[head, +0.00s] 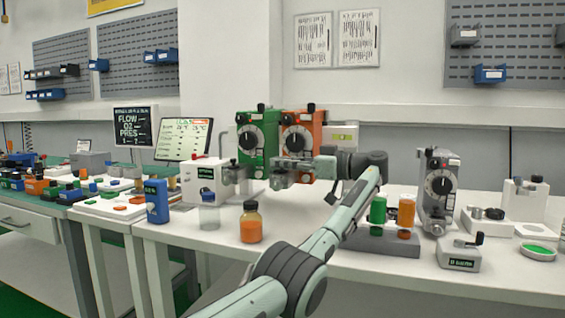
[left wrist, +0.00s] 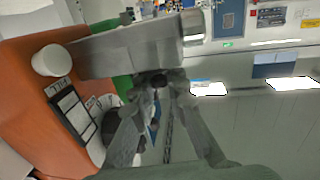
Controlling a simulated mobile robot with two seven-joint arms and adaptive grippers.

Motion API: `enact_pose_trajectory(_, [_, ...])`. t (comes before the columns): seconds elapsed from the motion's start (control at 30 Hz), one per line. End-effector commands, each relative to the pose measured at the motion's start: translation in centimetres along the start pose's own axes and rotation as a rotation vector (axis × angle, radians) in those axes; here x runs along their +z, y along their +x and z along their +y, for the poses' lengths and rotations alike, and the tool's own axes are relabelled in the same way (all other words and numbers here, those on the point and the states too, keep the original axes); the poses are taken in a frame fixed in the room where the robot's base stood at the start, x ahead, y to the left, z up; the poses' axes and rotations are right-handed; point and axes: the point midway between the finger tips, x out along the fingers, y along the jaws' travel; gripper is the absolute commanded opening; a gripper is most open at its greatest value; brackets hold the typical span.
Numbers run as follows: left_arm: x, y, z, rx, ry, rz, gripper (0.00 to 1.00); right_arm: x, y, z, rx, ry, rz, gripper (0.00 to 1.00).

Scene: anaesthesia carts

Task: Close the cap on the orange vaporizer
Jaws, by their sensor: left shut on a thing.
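The orange vaporizer (head: 317,127) stands upright against the back wall, right of a green vaporizer (head: 256,134). In the left wrist view its orange body (left wrist: 30,110) fills the left side, with a dial and label. A grey metal filler block (left wrist: 115,52) sticks out from its front, with a silver knob at the end. My left gripper (left wrist: 157,82) is at this block, its fingertips together on a small dark part, seemingly the cap (left wrist: 158,80). The fingers hide most of that part, so how far it is closed cannot be told. My right gripper is not in view.
A grey vaporizer (head: 439,190) and a stand with green and orange bottles (head: 380,242) are on the right.

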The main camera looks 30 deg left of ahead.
Motion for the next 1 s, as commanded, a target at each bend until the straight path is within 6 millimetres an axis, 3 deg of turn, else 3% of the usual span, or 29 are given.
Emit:
enact_pose_trajectory(0.4, [-0.1, 0.1, 0.0, -0.004, -0.001, 0.000, 0.00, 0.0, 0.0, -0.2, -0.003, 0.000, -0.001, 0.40])
enact_pose_trajectory(0.43, [-0.1, 0.1, 0.0, -0.004, -0.001, 0.000, 0.15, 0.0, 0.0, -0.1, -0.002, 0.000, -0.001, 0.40])
enact_pose_trajectory(0.6, [0.0, 0.1, 0.0, -0.004, -0.001, 0.000, 0.36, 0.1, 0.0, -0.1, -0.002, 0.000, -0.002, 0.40])
enact_pose_trajectory(0.87, [0.0, 0.1, 0.0, -0.004, 0.000, 0.000, 0.36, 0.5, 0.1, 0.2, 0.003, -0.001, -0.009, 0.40])
enact_pose_trajectory(1.0, [-0.1, -1.0, 0.1, -0.002, 0.000, -0.001, 0.36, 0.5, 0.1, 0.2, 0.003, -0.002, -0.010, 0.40])
